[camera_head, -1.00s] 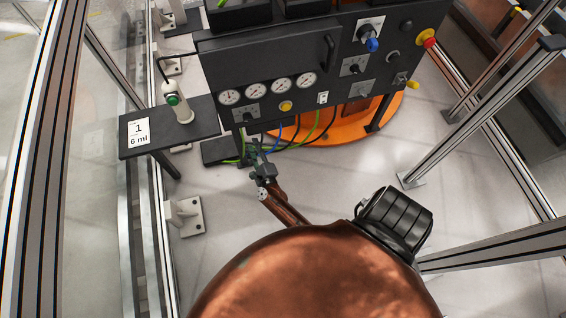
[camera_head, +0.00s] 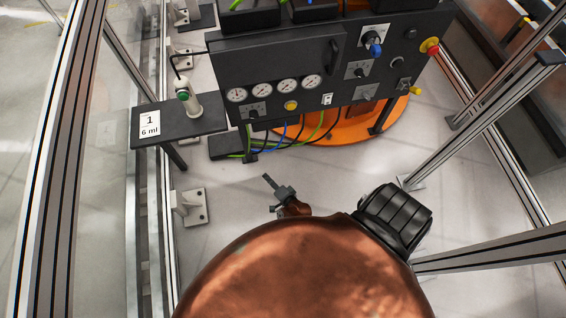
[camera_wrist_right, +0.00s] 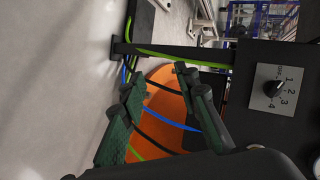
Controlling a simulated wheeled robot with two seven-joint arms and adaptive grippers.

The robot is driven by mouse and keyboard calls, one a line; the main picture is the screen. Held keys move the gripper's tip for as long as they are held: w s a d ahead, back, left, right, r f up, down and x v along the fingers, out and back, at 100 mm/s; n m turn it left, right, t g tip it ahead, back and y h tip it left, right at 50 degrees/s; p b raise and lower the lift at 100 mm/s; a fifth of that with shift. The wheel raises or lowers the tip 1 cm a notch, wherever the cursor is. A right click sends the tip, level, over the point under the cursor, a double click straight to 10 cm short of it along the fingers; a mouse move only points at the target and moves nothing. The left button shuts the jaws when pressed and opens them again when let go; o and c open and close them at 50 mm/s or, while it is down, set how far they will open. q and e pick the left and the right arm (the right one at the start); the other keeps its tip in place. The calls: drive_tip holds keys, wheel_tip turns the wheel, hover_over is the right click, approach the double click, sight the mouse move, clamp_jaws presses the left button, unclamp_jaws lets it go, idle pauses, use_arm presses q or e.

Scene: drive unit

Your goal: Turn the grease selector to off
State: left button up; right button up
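The black control panel (camera_head: 290,62) stands ahead. A dark selector knob (camera_head: 253,113) on a light plate sits at its lower left, below the gauges. The right wrist view shows a selector knob (camera_wrist_right: 276,88) on a plate marked 1 to 4, at the right. More knobs sit on the panel's right side (camera_head: 357,69). My left gripper is not in view.
A side shelf (camera_head: 206,124) with a white-and-green dispenser (camera_head: 188,98) and a "1 / 6 ml" card (camera_head: 149,125) stands left of the panel. Cables (camera_head: 285,137) hang over an orange base (camera_head: 345,127). A red emergency button (camera_head: 430,47) is at upper right. Metal frame posts (camera_head: 480,117) border the space.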

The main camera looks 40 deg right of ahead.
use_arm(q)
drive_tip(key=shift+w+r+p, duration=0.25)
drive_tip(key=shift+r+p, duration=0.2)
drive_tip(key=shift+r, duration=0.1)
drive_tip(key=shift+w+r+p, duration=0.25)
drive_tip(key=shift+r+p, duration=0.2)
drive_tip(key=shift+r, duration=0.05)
use_arm(e)
drive_tip(key=s+a+f+n+g+y, duration=0.1)
drive_tip(key=s+f+n, duration=0.4)
drive_tip(key=s, duration=0.5)
drive_tip(key=shift+a+f+g, duration=0.2)
drive_tip(key=shift+f+g, duration=0.3)
drive_tip(key=shift+g, duration=0.3)
